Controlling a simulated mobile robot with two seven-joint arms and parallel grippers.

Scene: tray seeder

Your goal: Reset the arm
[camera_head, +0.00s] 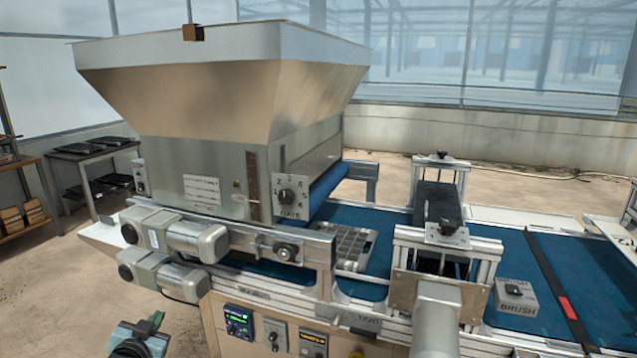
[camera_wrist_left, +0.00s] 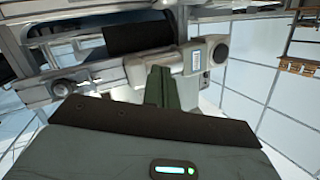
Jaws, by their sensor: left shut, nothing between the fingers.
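My left gripper (camera_head: 154,322) shows at the bottom left of the head view, in front of the tray seeder and below its grey motors (camera_head: 178,238). Its green fingers are together and empty. In the left wrist view the shut fingers (camera_wrist_left: 156,84) stand in front of the machine's side rail and a motor (camera_wrist_left: 205,58), with no object between them. I cannot tell the exact gap to the machine. My right gripper is not in view.
The seeder's metal hopper (camera_head: 215,90) stands over a blue conveyor belt (camera_head: 490,250). A grey cell tray (camera_head: 352,246) lies on the belt. A control panel (camera_head: 275,332) is below the rail. A brush box (camera_head: 515,297) sits at right. Shelves (camera_head: 90,155) stand at left.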

